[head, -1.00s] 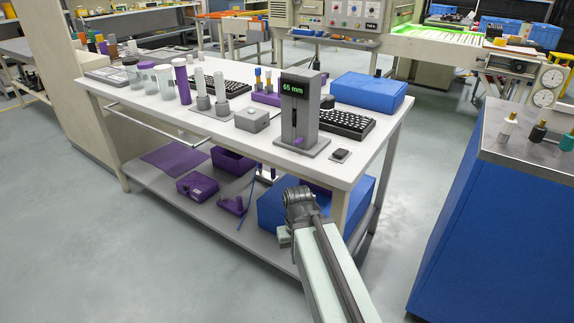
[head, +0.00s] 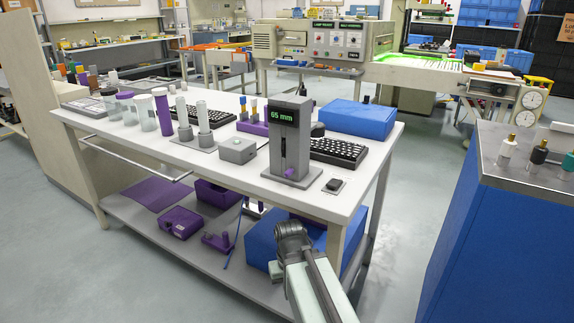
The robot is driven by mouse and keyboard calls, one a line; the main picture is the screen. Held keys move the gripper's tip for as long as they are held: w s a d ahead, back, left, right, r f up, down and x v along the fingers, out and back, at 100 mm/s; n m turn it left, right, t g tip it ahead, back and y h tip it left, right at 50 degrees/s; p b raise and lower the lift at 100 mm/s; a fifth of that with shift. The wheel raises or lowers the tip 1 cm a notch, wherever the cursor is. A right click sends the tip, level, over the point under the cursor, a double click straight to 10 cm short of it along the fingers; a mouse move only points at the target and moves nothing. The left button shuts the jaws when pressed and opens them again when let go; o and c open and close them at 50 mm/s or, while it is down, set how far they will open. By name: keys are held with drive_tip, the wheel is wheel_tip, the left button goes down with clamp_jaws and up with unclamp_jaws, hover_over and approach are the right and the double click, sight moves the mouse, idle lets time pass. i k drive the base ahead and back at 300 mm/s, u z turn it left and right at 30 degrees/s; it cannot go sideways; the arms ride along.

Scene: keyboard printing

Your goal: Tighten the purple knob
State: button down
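A small purple knob (head: 289,173) sits low on the front of a dark grey gauge (head: 303,135) whose display reads 65 mm. The gauge stands upright on a grey base at the front right of the white table (head: 225,172). My gripper (head: 291,235) is at the end of my arm, below and in front of the table edge in the picture, well apart from the knob. Its fingers are not clearly seen, so I cannot tell whether it is open or shut. Nothing is seen held in it.
A blue cabinet (head: 490,240) stands at the right, with floor between.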

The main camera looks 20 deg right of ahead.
sight(289, 171)
drive_tip(key=k, duration=0.5)
drive_tip(key=u, duration=2.25)
drive_tip(key=k, duration=1.2)
drive_tip(key=z, duration=0.65)
drive_tip(key=i, duration=1)
